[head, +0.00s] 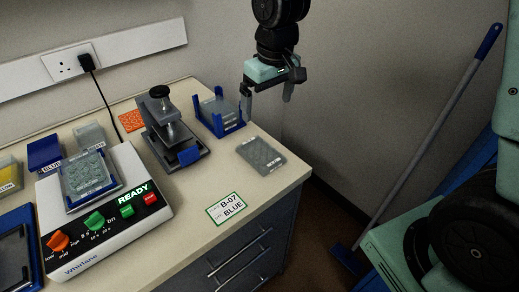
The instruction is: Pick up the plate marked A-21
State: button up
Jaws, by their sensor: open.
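A clear well plate (261,157) lies flat on the bench near its right edge, with a small label too small to read. Another clear plate (88,174) sits on the white shaker, and a third (217,109) stands in a blue holder (222,127) at the back. I cannot read A-21 on any of them. My gripper (268,97) is open and empty, fingers pointing down, above the back right of the bench near the blue holder. It appears apart from the plates.
The white shaker (105,219) shows a green READY sign. A grey press-like device (172,136) stands between it and the blue holder. A broom (428,134) leans on the right wall. Bench around the card is clear.

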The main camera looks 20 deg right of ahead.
jog(key=p, duration=0.1)
send_over(261, 153)
jog(key=f, duration=1)
jog(key=shift+s+d+f, duration=0.2)
jog(key=shift+s+f, duration=0.2)
jog(key=shift+w+a+f+p, duration=0.15)
jog(key=shift+f+p, duration=0.35)
jog(key=shift+f, duration=0.8)
jog(key=shift+w+a+f+p, duration=0.15)
jog(key=shift+f+p, duration=0.3)
jog(key=shift+f, duration=0.85)
jog(key=shift+d, duration=0.1)
jog(key=c, duration=1)
